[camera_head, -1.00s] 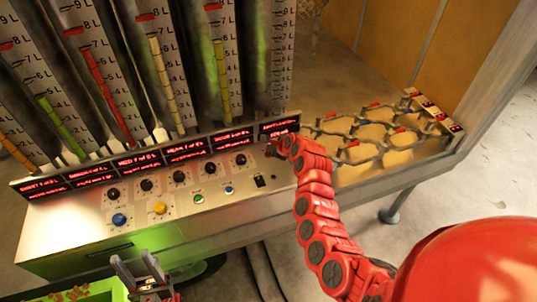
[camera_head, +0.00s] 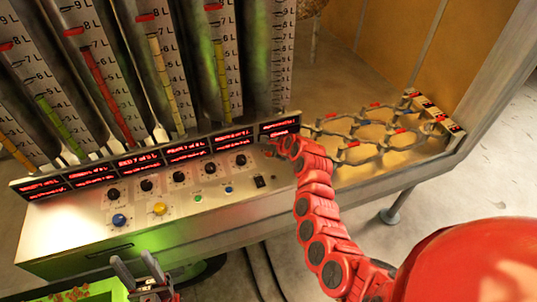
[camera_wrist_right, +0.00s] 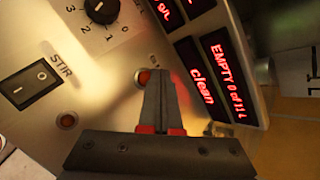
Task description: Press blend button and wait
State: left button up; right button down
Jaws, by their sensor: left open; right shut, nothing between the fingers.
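The control panel (camera_head: 105,235) carries black knobs, a blue button (camera_head: 119,220), a yellow button (camera_head: 160,208), a small green button (camera_head: 198,198) and a smaller blue button (camera_head: 228,190). Labels are too small here to tell which is the blend button. My right gripper (camera_wrist_right: 160,78) is shut and empty, its tips at or just beside an orange-red button (camera_wrist_right: 144,76) whose label is mostly hidden. I cannot tell if they touch. In the head view the right gripper (camera_head: 272,149) is at the panel's right end. My left gripper (camera_head: 136,268) is open below the panel.
A black STIR rocker switch (camera_wrist_right: 30,83) and another orange-red button (camera_wrist_right: 67,121) are near the right gripper. Red displays (camera_head: 188,148) line the panel's back below tall gauges. A metal rack (camera_head: 375,132) stands right; a green container (camera_head: 90,290) is bottom left.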

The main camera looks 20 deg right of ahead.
dwell(0.6)
jog(key=shift+f+b, duration=0.35)
jog(key=shift+f, duration=0.1)
jog(key=shift+f+b, duration=0.3)
jog(key=shift+f, duration=0.1)
dwell(0.5)
jog(key=shift+r, duration=0.1)
jog(key=shift+r+p, duration=0.4)
jog(key=shift+r, duration=0.35)
jog(key=shift+r+p, duration=1.15)
jog(key=shift+r, duration=1.35)
